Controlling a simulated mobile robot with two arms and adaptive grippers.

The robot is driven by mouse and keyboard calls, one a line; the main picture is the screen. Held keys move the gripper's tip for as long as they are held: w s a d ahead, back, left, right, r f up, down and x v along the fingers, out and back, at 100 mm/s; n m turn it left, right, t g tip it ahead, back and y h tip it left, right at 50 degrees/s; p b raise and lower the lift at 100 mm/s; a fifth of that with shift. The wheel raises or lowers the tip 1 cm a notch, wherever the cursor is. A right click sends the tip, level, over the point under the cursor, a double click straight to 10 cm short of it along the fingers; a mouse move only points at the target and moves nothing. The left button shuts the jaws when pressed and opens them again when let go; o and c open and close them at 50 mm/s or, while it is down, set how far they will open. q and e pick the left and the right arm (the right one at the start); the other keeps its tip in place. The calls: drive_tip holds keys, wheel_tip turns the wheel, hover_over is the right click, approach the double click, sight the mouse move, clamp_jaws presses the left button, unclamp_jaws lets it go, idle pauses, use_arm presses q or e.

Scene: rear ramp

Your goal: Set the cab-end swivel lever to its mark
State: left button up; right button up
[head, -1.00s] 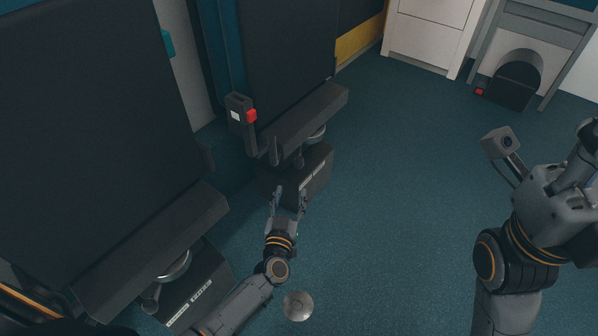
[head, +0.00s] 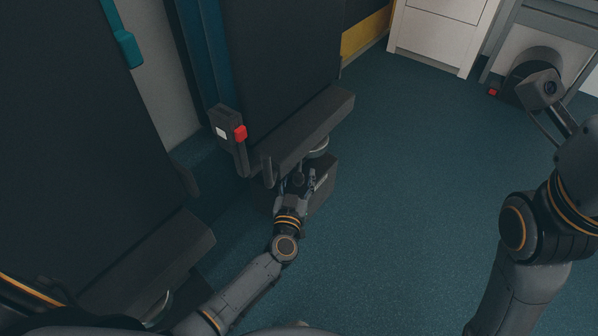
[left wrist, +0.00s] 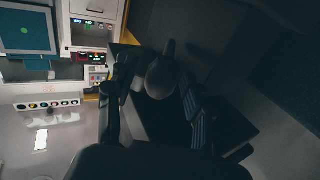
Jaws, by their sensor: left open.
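The far seat (head: 300,130) has a swivel base (head: 323,185) under its cushion, with a dark, round-ended lever (head: 298,180) in front. My left gripper (head: 296,184) reaches under the front edge of this seat. Its fingers are open, one on each side of the lever's end. In the left wrist view the rounded lever end (left wrist: 161,76) shows dark between the fingers (left wrist: 155,108); I cannot tell whether they touch it. The mark for the lever is not readable. My right arm stands at the right edge; its fingers are out of view.
A nearer dark seat (head: 150,265) stands at lower left, close to my left arm. A belt buckle with a red button (head: 240,132) stands beside the far seat. White drawers (head: 430,35) stand at the back. The blue floor (head: 420,170) in the middle is clear.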

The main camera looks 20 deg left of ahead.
use_arm(q)
clamp_jaws()
drive_tip(key=shift+d, duration=0.1)
idle(0.3)
drive_tip(key=shift+d+y, duration=0.1)
drive_tip(key=shift+y, duration=0.2)
